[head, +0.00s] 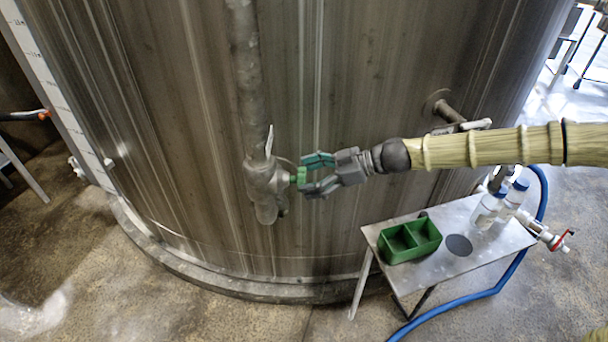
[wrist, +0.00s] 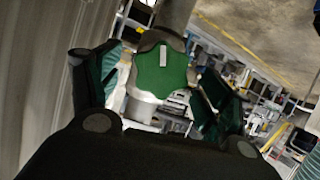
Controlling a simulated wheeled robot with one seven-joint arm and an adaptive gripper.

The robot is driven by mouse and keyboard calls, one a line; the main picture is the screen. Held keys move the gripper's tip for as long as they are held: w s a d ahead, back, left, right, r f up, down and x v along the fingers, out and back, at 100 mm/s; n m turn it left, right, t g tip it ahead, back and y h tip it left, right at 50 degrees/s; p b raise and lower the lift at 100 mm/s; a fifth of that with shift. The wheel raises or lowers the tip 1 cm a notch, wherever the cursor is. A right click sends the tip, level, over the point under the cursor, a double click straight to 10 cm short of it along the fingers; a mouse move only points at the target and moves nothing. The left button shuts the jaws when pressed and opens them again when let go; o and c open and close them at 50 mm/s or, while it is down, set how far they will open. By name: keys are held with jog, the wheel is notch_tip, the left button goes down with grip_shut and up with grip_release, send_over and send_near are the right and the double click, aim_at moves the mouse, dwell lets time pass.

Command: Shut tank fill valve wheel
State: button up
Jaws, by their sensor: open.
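The green valve wheel (head: 301,177) sits on the right side of a grey valve body (head: 264,182) on the tank's pipe. In the wrist view the wheel (wrist: 152,77) faces me, with a short white mark near its upper middle. My gripper (head: 309,176) is open at the wheel, one finger above and one below it in the head view. In the wrist view the green-padded fingers stand left and right of the wheel, and gaps show beside it. I cannot tell whether either finger touches the rim.
The large steel tank (head: 370,90) fills the background. A small metal table (head: 410,272) stands below my arm with a green divided box (head: 409,240) and clear bottles (head: 488,210). A blue hose (head: 478,297) runs on the floor. A pipe stub (head: 447,110) juts out above my arm.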

jog(key=shift+x, duration=0.8)
jog(key=c, duration=1)
jog(key=shift+f, duration=0.1)
